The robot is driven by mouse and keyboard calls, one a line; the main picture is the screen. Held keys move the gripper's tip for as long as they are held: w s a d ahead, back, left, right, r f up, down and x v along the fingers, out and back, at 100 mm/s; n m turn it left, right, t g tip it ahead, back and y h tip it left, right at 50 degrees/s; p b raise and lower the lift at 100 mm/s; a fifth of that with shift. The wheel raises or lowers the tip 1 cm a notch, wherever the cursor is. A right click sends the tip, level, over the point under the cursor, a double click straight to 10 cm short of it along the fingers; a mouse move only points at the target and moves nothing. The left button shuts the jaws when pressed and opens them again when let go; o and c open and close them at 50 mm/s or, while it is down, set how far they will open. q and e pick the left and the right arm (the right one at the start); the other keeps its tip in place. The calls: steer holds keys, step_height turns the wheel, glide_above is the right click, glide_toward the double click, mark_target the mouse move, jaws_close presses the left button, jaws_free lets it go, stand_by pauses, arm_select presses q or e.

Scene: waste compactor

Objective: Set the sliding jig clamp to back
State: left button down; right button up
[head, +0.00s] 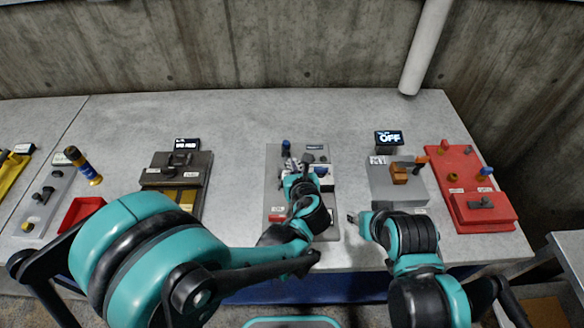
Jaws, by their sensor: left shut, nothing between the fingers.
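My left gripper (293,165) is shut and empty, low over the far part of a grey panel (272,190) at the table's middle. A blue knob (286,146) stands just beyond its fingers. Small dark and white parts (318,160) lie to its right. My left arm hides much of the panel, and I cannot make out for sure which part is the sliding jig clamp, or whether my fingers touch anything. My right gripper (354,217) is small in the view, near the table's front, right of the panel; its jaws are unclear.
Right of the panel is a grey box (407,188) with an orange part and a display (389,139) reading OFF. A red fixture (470,190) stands farther right. A dark fixture (165,168) and red tray (80,212) stand left. The back of the table is clear.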

arm_select(q)
steer(key=b, duration=0.2)
glide_toward(286, 143)
steer(key=x, duration=0.3)
steer(key=f+x, duration=0.1)
steer(key=x, duration=0.1)
steer(key=shift+f, duration=0.2)
steer(key=shift+w, duration=0.35)
steer(key=shift+a, duration=0.1)
steer(key=shift+w+b, duration=0.45)
steer(key=shift+w, duration=0.4)
steer(key=shift+r, duration=0.15)
